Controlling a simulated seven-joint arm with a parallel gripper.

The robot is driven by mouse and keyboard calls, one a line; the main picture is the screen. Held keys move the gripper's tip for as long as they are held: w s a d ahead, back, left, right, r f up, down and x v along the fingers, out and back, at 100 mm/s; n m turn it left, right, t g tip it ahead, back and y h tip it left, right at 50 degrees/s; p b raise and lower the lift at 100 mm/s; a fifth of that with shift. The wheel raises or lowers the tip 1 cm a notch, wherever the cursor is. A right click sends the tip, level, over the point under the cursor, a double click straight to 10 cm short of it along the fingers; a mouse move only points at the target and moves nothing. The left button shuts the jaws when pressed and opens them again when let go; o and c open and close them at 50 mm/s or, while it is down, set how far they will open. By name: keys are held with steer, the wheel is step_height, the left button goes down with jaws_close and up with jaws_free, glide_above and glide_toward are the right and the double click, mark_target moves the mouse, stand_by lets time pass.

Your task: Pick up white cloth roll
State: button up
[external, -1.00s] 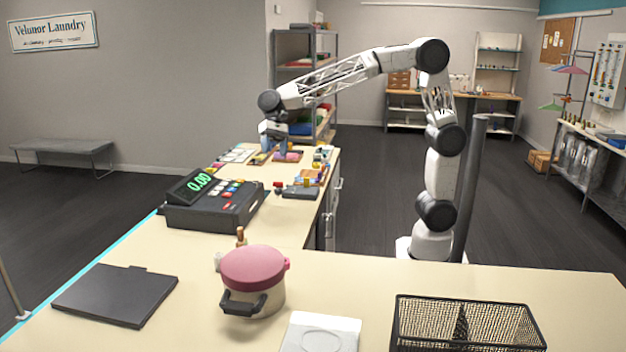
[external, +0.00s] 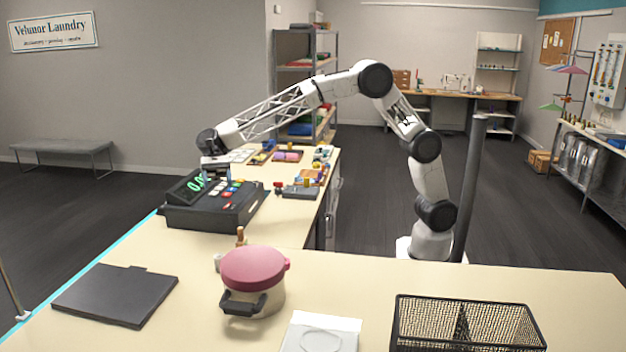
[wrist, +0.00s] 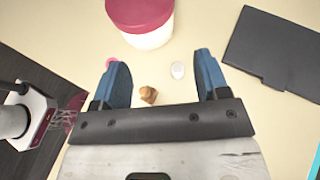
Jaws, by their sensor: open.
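A small white rounded piece, which I take for the white cloth roll (external: 218,262), stands on the cream counter just left of the pink-lidded pot. In the wrist view the white roll (wrist: 177,70) appears between my two blue fingers, closer to the right one, and below them on the counter. My gripper (external: 217,176) is open and empty, raised above the counter; in the external view it overlaps the cash register. It also shows in the wrist view (wrist: 164,78), its fingers wide apart.
A small brown wooden piece (wrist: 148,95) stands close to the roll. The pink-lidded pot (external: 253,282) is right beside them. A black cash register (external: 210,212), a dark flat folder (external: 116,296) and a wire basket (external: 467,325) are also on the counter. Bare counter lies between folder and pot.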

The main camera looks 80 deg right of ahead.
steer(key=w+a+f, duration=0.1)
steer(key=a, duration=0.2)
glide_toward(219, 255)
steer(key=shift+s+a+f+m+g+y, duration=0.15)
steer(key=shift+s+a+f, duration=0.05)
steer(key=shift+a+f, duration=0.3)
steer(key=shift+s+a+f+m+g+y, duration=0.15)
steer(key=shift+s+a+f, duration=0.1)
steer(key=shift+a+f, duration=0.25)
steer(key=shift+d, duration=0.1)
steer(key=shift+f, duration=0.1)
steer(key=shift+x, duration=1.25)
steer(key=shift+x, duration=2.6)
